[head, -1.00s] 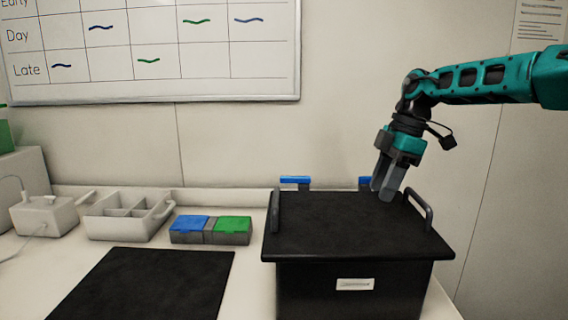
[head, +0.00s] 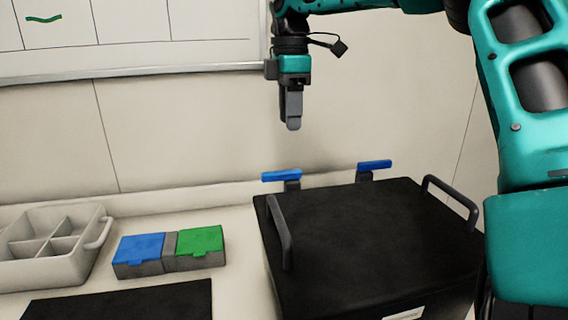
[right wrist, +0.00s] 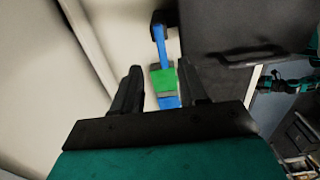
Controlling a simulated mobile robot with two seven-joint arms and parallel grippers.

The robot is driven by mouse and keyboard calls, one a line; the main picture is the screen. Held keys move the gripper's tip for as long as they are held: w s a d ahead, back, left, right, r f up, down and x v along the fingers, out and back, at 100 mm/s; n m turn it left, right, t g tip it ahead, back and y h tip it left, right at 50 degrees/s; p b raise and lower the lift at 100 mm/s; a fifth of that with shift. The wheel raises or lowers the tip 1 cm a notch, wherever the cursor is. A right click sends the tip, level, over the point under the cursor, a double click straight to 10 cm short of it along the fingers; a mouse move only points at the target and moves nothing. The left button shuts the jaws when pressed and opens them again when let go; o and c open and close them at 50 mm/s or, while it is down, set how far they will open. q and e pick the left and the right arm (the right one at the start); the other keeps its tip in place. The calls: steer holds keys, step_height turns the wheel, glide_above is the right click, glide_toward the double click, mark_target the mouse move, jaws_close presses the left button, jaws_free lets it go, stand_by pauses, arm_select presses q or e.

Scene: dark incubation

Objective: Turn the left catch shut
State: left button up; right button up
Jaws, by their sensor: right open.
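The left catch (head: 281,176) is a blue bar on a dark post at the back left of the black box (head: 375,235). Its bar lies roughly along the box's back edge, and its left end sticks out past the post. My right gripper (head: 291,125) points down above the left catch, apart from it. In the right wrist view, the fingers (right wrist: 156,64) are spread and empty, and the left catch (right wrist: 161,47) shows beyond their tips. The right catch (head: 374,165), also blue, stands farther right along the same edge. My left gripper is out of view.
The black lid carries a left handle (head: 281,232) and a right handle (head: 451,202). A small case with blue and green lids (head: 200,239), a divided caddy (head: 88,262) and a dark mat (head: 125,304) lie left. The wall (head: 190,130) is close behind.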

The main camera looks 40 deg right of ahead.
mark_target(290, 170)
step_height(290, 170, down, 11)
steer(key=shift+f+b, duration=0.1)
steer(key=shift+b, duration=0.45)
steer(key=shift+c, duration=0.2)
jaws_close()
